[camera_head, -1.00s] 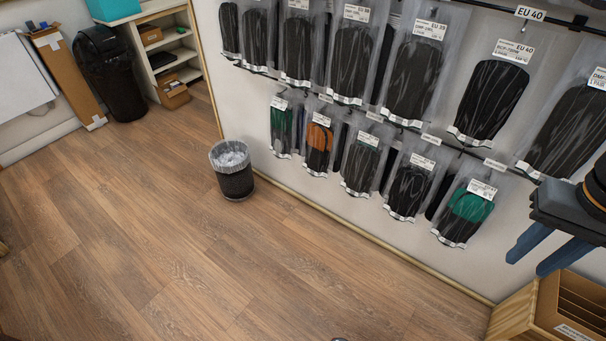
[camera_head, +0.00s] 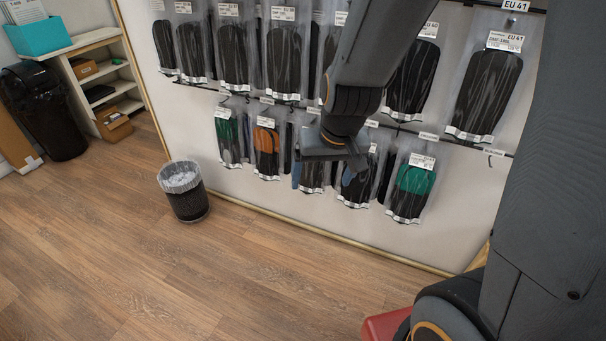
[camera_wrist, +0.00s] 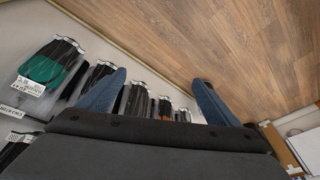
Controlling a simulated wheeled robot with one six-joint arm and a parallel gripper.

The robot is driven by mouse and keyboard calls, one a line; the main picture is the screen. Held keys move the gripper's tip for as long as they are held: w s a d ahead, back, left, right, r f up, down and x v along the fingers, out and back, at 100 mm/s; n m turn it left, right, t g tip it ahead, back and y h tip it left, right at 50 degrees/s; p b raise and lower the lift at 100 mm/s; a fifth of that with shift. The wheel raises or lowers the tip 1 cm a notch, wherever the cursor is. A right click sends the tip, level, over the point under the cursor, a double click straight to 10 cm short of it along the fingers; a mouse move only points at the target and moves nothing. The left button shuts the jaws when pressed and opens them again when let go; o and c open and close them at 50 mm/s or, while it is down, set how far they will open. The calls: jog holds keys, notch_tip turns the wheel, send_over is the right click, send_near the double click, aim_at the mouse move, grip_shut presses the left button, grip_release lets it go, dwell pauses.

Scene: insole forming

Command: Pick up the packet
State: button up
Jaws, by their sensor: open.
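Clear packets of dark insoles hang in two rows on the wall rack. The lower row holds a green-topped packet (camera_head: 411,187) at the right, an orange-topped one (camera_head: 266,151), a green-edged one (camera_head: 227,137) at the left, and dark ones between. I cannot tell which one is the packet meant. My gripper (camera_head: 326,178) is in front of the lower row, partly covering a dark packet (camera_head: 313,176). In the wrist view my gripper (camera_wrist: 158,100) has its two blue fingers wide apart, with nothing seen held between them. The green-topped packet (camera_wrist: 44,66) shows at the left there.
A mesh waste bin (camera_head: 186,192) stands on the floor by the wall. A large black bin (camera_head: 45,110) and a shelf unit (camera_head: 104,83) stand at the far left. Part of a red object (camera_head: 385,326) shows at the bottom.

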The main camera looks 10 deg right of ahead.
jog(key=w+a+f+m+t+b, duration=0.1)
jog(key=w+f+t+b, duration=0.1)
jog(key=w+f+b, duration=0.4)
jog(key=w+a+f+t+b, duration=0.25)
jog(key=w+f, duration=0.25)
jog(key=w, duration=0.4)
jog(key=m+t+h+b, duration=0.2)
jog(key=t+h+b, duration=0.25)
jog(key=b, duration=0.85)
send_near(308, 166)
jog(key=s+a+r, duration=0.1)
jog(key=a+r, duration=0.1)
jog(key=a, duration=0.3)
notch_tip(308, 166, down, 7)
jog(key=w+d+m+t+h+b, duration=0.2)
jog(key=h+b, duration=0.4)
jog(key=b, duration=0.3)
jog(key=shift+h, duration=0.25)
jog(key=b+x, duration=0.4)
jog(key=x, duration=0.3)
jog(key=shift+d+r, duration=0.1)
jog(key=shift+r, duration=0.05)
jog(key=shift+w+d+r, duration=0.1)
jog(key=shift+w+d, duration=0.05)
jog(key=shift+w, duration=0.1)
jog(key=c, duration=1.2)
jog(key=shift+r, duration=0.15)
